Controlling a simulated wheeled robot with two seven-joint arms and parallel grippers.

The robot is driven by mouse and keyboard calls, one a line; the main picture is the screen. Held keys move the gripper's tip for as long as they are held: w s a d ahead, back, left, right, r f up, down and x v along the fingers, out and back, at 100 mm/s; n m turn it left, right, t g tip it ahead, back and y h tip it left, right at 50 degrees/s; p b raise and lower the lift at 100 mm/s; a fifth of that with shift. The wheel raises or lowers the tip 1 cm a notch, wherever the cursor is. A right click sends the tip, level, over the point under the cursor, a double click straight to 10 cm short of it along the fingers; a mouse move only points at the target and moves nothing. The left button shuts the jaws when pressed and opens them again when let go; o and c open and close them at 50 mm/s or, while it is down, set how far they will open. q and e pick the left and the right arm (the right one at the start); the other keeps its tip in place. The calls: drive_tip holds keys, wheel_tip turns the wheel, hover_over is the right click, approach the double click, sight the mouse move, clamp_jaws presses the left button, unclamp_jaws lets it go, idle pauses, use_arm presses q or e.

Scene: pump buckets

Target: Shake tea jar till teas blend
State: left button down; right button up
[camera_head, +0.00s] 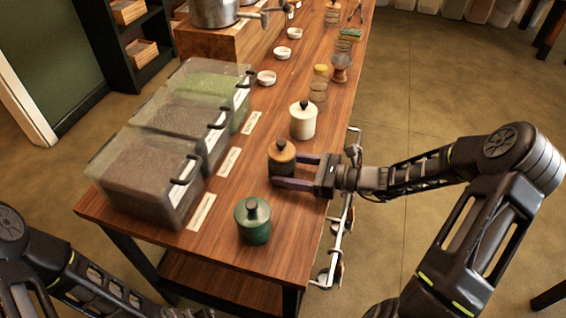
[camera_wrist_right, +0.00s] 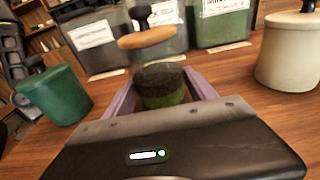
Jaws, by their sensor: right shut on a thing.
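A jar with a wooden lid and dark knob (camera_head: 281,153) stands upright among other jars at the right side of the wooden table. My right gripper (camera_head: 284,171) is shut on it, one finger on each side. In the right wrist view the jar (camera_wrist_right: 163,90) is clear-walled, with dark contents above green contents in separate layers. Its lid is on top. My left arm shows at the lower left of the head view, but its gripper is not visible.
A green jar (camera_head: 253,221) stands nearer and a cream jar (camera_head: 303,120) farther along the table (camera_head: 285,262). Several clear bins (camera_head: 147,170) with labels line the left side. Small white dishes (camera_head: 267,77) and glass vessels (camera_head: 319,88) stand farther back.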

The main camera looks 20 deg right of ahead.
sight(288, 151)
wheel_tip(288, 151, up, 10)
drive_tip(key=p, duration=0.9)
drive_tip(key=shift+c, duration=0.3)
